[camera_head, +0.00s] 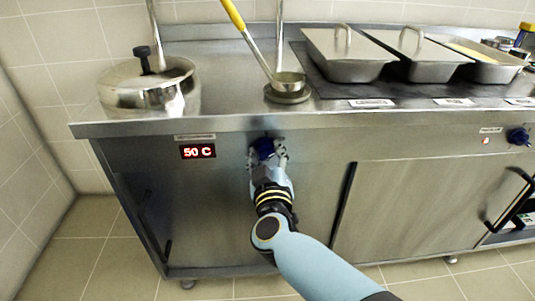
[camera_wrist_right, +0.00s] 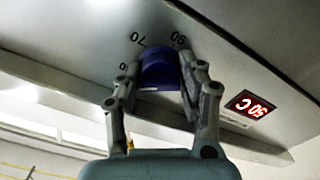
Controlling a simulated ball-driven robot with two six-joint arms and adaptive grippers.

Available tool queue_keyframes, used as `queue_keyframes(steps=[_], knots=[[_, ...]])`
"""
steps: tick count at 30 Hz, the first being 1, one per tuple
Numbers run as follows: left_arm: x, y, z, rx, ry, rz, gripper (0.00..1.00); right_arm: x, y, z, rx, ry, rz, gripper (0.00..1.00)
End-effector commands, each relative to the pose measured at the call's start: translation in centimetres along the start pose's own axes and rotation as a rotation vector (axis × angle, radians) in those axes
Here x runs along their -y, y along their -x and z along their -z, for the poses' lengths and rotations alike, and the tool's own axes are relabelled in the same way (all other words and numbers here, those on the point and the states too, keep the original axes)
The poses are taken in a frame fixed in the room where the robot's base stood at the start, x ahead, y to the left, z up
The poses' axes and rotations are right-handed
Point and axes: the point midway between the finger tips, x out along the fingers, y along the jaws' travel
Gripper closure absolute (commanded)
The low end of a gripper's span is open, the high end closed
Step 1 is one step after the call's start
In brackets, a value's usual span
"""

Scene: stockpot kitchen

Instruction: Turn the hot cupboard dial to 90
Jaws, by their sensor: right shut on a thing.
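The hot cupboard dial (camera_head: 264,147) is a dark blue knob on the steel front panel, just under the counter edge. In the right wrist view the dial (camera_wrist_right: 160,68) sits between my two fingers, with 70 and 90 printed on the panel beside it. My right gripper (camera_head: 268,158) is shut on the dial. The red display (camera_head: 197,151) left of the dial reads 50 C. It also shows upside down in the right wrist view (camera_wrist_right: 249,105). My left gripper is not in view.
A lidded stockpot (camera_head: 150,90) stands at the counter's left end. A ladle rests in a small round holder (camera_head: 287,94) above the dial. Lidded steel pans (camera_head: 345,55) stand at the right. Another blue knob (camera_head: 518,137) is far right. Door handles (camera_head: 343,205) stick out below.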

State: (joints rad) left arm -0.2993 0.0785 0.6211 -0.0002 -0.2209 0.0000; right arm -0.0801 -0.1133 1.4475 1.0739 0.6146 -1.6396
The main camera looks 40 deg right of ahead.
Motion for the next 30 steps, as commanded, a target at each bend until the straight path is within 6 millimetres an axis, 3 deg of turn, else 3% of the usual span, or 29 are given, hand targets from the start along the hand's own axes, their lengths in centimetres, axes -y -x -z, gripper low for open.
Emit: queue_keyframes(steps=[1,4,17,30], knots=[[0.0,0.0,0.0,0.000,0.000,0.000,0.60,0.0,0.0,0.0,0.000,0.000,0.001,0.81],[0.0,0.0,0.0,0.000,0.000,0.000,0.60,0.1,0.0,0.0,0.000,0.000,0.001,0.93],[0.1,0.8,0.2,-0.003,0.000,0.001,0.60,0.0,0.0,0.1,0.001,-0.099,0.003,0.94],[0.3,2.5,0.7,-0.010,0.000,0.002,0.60,0.0,0.0,0.1,0.002,-0.477,0.003,0.94]])
